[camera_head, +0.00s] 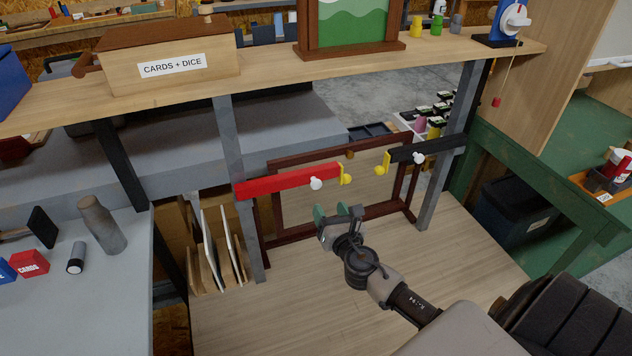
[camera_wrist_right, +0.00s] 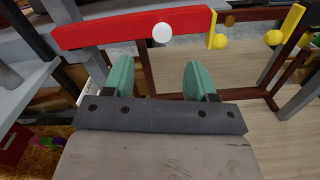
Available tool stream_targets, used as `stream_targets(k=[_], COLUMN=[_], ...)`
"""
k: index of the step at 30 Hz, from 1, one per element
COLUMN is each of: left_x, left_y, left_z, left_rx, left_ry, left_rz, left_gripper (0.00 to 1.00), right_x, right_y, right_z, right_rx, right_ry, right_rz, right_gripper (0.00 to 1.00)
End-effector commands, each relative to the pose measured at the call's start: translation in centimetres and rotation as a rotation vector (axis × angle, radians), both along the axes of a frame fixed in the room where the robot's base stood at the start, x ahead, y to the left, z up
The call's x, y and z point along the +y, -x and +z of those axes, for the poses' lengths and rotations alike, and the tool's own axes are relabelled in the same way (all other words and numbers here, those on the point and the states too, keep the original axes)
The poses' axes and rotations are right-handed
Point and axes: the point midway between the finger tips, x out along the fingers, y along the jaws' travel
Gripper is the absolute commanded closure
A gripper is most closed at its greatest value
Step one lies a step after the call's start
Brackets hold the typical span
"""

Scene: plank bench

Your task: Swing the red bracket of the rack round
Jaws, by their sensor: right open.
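The red bracket (camera_head: 285,182) is a flat bar reaching right from the left grey post (camera_head: 229,150) of the rack. It has a white knob and a yellow end piece with a yellow ball. A matching black bracket (camera_head: 428,149) reaches left from the right post, with its yellow end facing the red one across a small gap. My right gripper (camera_head: 338,215) is open and empty, below and in front of the red bracket's free end. In the right wrist view, the red bracket (camera_wrist_right: 130,28) lies beyond the green fingertips (camera_wrist_right: 158,80), apart from them. My left gripper is out of view.
A brown wooden frame (camera_head: 277,240) stands behind the brackets. The shelf above carries a wooden "CARDS + DICE" box (camera_head: 168,65) and a green picture (camera_head: 350,22). White boards (camera_head: 222,240) lean at the left. The plank surface (camera_head: 275,315) below is mostly clear.

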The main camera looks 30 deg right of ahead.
Motion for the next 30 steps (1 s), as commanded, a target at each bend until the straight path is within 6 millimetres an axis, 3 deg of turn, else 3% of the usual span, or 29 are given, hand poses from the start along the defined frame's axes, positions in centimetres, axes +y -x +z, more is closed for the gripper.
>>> stream_targets(k=[15,21,30], left_x=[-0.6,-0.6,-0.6], left_y=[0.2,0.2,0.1], left_z=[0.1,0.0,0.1], left_rx=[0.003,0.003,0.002], left_ry=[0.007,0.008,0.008], left_rz=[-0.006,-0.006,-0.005], left_gripper=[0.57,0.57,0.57], right_x=[-2.1,-2.4,-2.4], right_y=[-8.4,-9.8,-9.9], right_z=[-0.2,-0.2,-0.2], right_rx=[0.0,0.002,0.003], right_ry=[-0.005,-0.007,-0.007], right_rz=[-0.003,-0.001,-0.001], right_gripper=[0.43,0.43,0.45])
